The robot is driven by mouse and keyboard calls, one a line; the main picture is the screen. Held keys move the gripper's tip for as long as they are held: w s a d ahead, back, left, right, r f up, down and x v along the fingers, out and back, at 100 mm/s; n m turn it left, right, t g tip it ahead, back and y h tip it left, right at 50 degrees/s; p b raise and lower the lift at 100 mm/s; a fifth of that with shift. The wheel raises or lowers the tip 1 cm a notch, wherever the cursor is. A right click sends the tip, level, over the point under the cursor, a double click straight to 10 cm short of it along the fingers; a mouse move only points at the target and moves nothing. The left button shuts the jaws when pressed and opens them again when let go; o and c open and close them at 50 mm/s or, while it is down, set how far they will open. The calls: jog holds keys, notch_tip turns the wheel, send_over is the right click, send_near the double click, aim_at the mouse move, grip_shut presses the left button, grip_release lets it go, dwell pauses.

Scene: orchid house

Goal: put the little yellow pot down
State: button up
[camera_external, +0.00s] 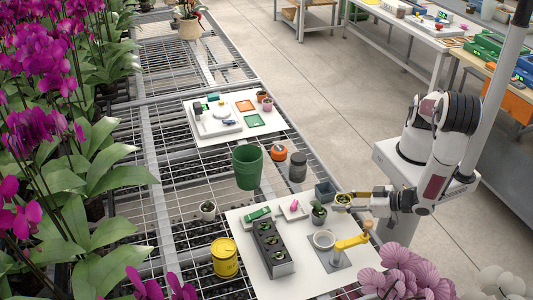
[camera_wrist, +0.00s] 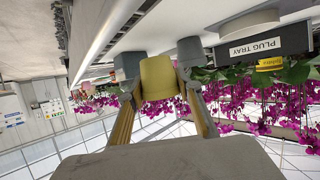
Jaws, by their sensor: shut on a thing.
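My gripper (camera_external: 345,200) is shut on the little yellow pot (camera_wrist: 158,77), whose side shows between the two grey fingertips (camera_wrist: 158,64) in the wrist view. In the external view the little yellow pot (camera_external: 342,201) is small and partly covered by the fingers. It is held near the right back edge of a white board (camera_external: 290,280). The wrist picture looks upside down, and the pot appears roughly upright. Its underside and whatever is directly below it are hard to make out.
A grey square pot (camera_external: 325,191) stands close to my gripper. A yellow tin (camera_external: 225,259) and green bucket (camera_external: 247,168) stand farther left.

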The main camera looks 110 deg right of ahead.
aim_at(343, 200)
jog(key=shift+r, duration=3.5)
jog(key=shift+r, duration=0.1)
